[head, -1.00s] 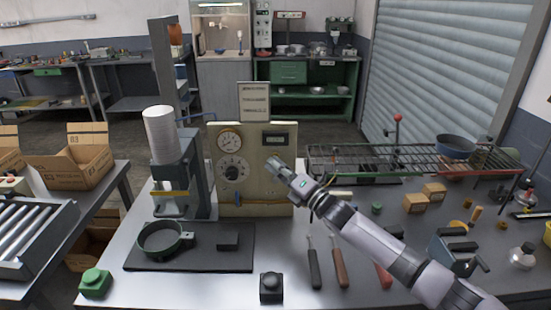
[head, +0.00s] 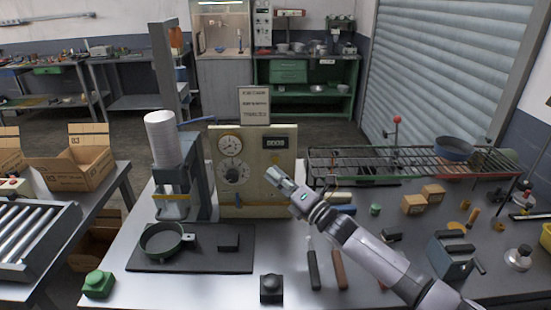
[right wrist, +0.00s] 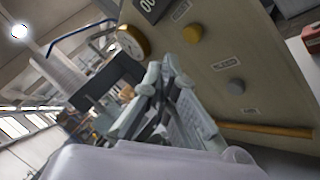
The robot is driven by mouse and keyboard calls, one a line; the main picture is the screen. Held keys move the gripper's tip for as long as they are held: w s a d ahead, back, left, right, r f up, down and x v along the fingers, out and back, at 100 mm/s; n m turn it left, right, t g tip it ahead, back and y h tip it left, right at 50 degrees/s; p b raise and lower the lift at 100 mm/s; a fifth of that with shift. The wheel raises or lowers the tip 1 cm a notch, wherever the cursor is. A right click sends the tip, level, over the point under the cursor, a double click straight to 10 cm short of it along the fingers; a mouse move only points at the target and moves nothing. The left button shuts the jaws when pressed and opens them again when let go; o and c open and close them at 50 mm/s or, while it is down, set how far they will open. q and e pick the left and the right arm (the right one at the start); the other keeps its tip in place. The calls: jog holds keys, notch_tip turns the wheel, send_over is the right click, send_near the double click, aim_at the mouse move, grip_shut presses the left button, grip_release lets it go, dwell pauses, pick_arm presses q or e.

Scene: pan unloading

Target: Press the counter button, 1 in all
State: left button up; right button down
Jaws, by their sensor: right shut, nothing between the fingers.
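The cream control panel (head: 225,195) stands upright at the back of the table, with a dark counter display (head: 266,141), a gauge (head: 231,144) and a dial. In the right wrist view, a yellow button (right wrist: 191,34) sits below the display and a grey button (right wrist: 236,87) farther along, each beside a small label. The labels are too blurred to read. My right gripper (head: 274,175) is shut and empty in front of the panel's right part; it also shows in the right wrist view (right wrist: 158,75). I cannot tell whether it touches the panel. My left gripper is out of view.
A press with a white cylinder (head: 160,130) stands left of the panel. A pan (head: 163,241) lies on a dark mat (head: 200,262). A black button box (head: 271,288) and a green one (head: 98,284) sit at the front edge. A wire rack (head: 340,160) stands right.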

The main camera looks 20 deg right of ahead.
jog(key=s, duration=0.1)
jog(key=s+a+p, duration=0.1)
jog(key=s, duration=0.1)
jog(key=shift+s+r, duration=0.1)
jog(key=shift+d, duration=0.1)
dwell(0.6)
